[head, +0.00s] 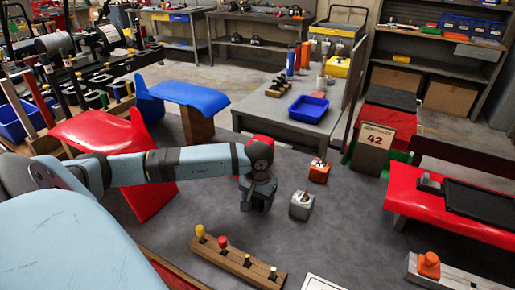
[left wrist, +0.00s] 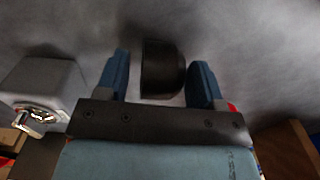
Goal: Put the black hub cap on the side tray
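The black hub cap (left wrist: 163,68) shows in the left wrist view as a dark, short round piece on the grey surface. My left gripper (left wrist: 160,80) has its two blue fingers apart, one on each side of the cap. A gap shows at the left finger; contact at the right finger is unclear. In the head view my left gripper (head: 258,198) points down at the grey table and hides the cap. A flat black tray (head: 482,203) lies on a red panel at the right; I cannot tell whether it is the side tray. My right gripper is not in view.
A grey block with a metal top (head: 301,205) and an orange block (head: 319,171) stand close to my left gripper. A wooden rack with coloured pegs (head: 236,262) lies in front. A blue bin (head: 308,108) sits on the bench behind.

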